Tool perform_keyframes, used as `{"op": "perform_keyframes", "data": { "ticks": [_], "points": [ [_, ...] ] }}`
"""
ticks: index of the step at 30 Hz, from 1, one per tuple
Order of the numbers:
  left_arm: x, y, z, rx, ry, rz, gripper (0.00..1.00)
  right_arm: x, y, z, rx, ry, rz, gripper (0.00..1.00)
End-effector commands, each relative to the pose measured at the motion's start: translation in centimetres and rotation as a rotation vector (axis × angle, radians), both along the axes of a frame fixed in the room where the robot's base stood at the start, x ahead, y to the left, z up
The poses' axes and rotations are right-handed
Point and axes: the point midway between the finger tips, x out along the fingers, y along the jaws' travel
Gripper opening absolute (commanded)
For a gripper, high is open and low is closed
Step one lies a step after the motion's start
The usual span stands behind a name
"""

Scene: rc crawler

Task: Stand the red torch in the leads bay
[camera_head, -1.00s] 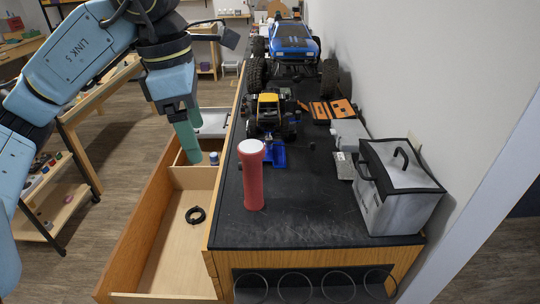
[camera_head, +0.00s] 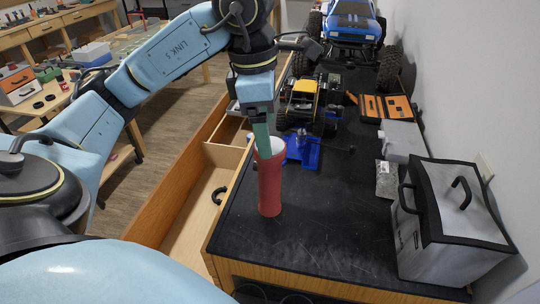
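The red torch (camera_head: 269,185), with a pale top end, stands upright on the black bench top near its left edge. My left gripper (camera_head: 262,145) points down at the torch's top, its green fingers overlapping the upper end in the picture. I cannot tell whether they grip it or how wide they are. The open wooden drawer is to the left of the bench. Its front bay (camera_head: 196,222) holds a black coiled lead (camera_head: 218,196), which suggests the leads bay; the torch is outside it. My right gripper is not in view.
A blue truck (camera_head: 352,25) stands farther back. A grey-and-black case (camera_head: 452,220) is at the right. An orange-and-black case (camera_head: 386,107) lies near the wall. The bench right of the torch is clear.

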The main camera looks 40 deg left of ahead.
Motion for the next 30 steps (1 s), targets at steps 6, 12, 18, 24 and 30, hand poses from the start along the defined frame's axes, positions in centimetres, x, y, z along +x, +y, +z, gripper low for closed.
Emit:
{"op": "perform_keyframes", "data": {
  "ticks": [6, 12, 18, 24, 30],
  "points": [
    [0.1, -0.1, -1.2, -0.001, 0.002, 0.000, 0.80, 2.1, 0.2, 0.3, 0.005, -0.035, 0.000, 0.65],
    [0.5, -0.1, -3.8, 0.000, 0.004, 0.000, 0.80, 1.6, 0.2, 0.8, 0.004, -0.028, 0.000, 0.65],
    [0.7, -0.3, -5.6, 0.000, 0.000, 0.000, 0.80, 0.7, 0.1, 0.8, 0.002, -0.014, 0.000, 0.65],
    [0.7, -0.3, -5.7, 0.000, -0.001, 0.000, 0.80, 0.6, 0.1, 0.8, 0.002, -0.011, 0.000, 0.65],
    [0.7, -0.3, -5.7, 0.000, -0.001, 0.000, 0.57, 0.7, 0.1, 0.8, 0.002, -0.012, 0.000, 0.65]
  ]
}}
